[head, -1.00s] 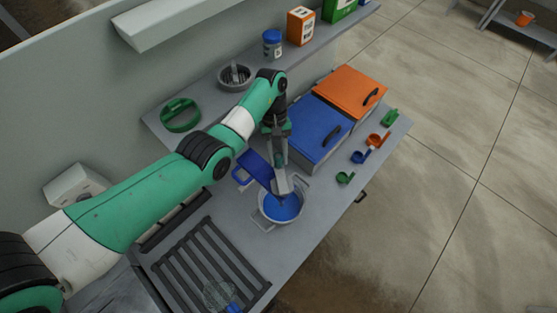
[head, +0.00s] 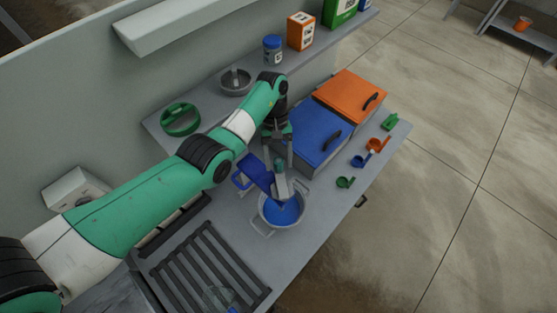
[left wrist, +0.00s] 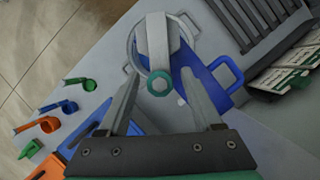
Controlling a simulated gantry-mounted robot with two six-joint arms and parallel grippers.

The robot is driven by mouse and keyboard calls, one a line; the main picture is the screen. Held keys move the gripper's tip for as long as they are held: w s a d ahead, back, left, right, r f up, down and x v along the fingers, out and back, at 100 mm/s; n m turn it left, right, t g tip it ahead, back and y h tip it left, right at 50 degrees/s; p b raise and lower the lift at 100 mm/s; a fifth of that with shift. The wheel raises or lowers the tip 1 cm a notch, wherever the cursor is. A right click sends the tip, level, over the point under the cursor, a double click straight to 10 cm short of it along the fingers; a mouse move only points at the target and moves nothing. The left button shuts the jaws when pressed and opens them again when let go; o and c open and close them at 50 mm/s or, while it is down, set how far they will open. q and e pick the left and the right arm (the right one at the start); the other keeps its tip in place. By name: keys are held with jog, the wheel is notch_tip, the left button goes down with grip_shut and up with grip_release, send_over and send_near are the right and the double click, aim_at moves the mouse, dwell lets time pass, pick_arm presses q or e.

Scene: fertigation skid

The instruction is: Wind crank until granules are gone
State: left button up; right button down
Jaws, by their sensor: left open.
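A grey two-handled pot (head: 267,217) stands on the bench with blue contents (head: 283,213) in it; I cannot make out single granules. A grey crank arm (head: 281,188) lies over the pot's rim and ends in a green knob (head: 279,166). In the left wrist view the crank arm (left wrist: 158,40) and knob (left wrist: 160,84) show from above. My left gripper (head: 279,158) is open; in the left wrist view its fingertips (left wrist: 160,77) stand on either side of the knob, with gaps. My right gripper is not in view.
Blue (head: 318,130) and orange (head: 352,93) lidded bins are behind. Several scoops (head: 360,160) lie along the bench edge. A slatted rack (head: 210,265) is at the near left. A shelf runs along the wall.

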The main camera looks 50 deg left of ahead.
pick_arm(q)
jog(key=v, duration=0.7)
jog(key=shift+p, duration=0.45)
